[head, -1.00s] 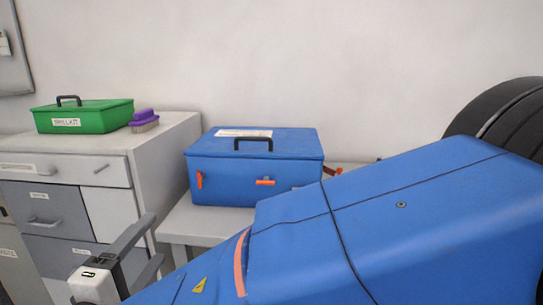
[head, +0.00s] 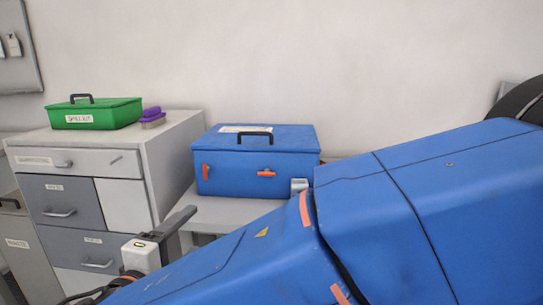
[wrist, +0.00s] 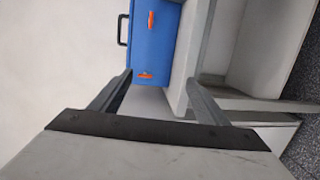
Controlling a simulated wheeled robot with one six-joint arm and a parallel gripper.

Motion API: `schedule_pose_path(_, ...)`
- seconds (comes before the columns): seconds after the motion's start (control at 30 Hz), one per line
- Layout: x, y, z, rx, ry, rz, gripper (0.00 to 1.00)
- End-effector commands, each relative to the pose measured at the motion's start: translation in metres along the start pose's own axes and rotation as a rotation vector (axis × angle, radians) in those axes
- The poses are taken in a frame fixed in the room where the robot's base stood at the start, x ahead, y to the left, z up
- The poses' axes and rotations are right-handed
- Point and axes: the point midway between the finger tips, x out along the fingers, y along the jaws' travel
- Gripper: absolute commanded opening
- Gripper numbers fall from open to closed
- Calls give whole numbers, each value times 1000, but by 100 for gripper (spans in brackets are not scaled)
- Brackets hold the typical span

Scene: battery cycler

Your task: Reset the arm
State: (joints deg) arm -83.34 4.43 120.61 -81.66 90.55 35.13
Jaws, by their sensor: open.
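My gripper (wrist: 158,76) is open and empty in the wrist view, with its two grey fingers spread apart. Beyond the fingers a blue box (wrist: 172,42) with orange latches and a black handle appears turned on its side. In the head view my blue arm fills the lower right and crosses in front of the bench. A dark finger of my gripper shows at the lower left, in front of the drawer cabinet. The gripper's tips are partly hidden there by the angle.
The blue box (head: 256,175) stands shut on a grey bench (head: 225,212). Left of it is a grey drawer cabinet (head: 122,193) bearing a green case (head: 113,114) and a purple brush (head: 152,116). A grey board hangs at the upper left. A dark round object is at the right edge.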

Motion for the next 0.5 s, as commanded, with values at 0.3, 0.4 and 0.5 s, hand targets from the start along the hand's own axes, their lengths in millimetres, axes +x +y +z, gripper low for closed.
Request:
schedule_pose_path(0.3, 69, -7, 86, 17, -177, -167, 69)
schedule_pose_path(0.4, 90, -13, 125, 36, -249, -246, 69)
schedule_pose_path(0.5, 107, -21, 164, 60, -316, -325, 69)
